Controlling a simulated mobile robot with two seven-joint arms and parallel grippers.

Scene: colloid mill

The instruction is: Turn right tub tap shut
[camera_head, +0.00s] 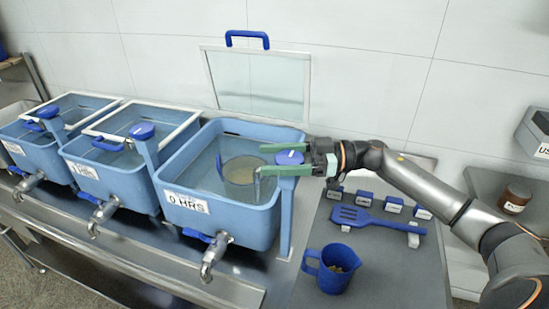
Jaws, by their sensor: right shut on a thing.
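The right tub (277,218) is a light blue basin labelled "0 HRS". At its right side stands a light blue post (287,215) topped by a blue tap knob (290,157) with a white mark. My right gripper (264,159) reaches in from the right, its two green fingers on either side of this knob, shut on it. A thin, pale stream (257,188) shows below the fingertips over the tub; the spout is mostly hidden. A clear round vessel (236,172) sits in the tub. My left gripper is not in view.
Two similar tubs with blue-knobbed posts (142,131) stand to the left. Metal drain taps (214,256) stick out in front. A clear lid (258,85) leans on the wall behind.

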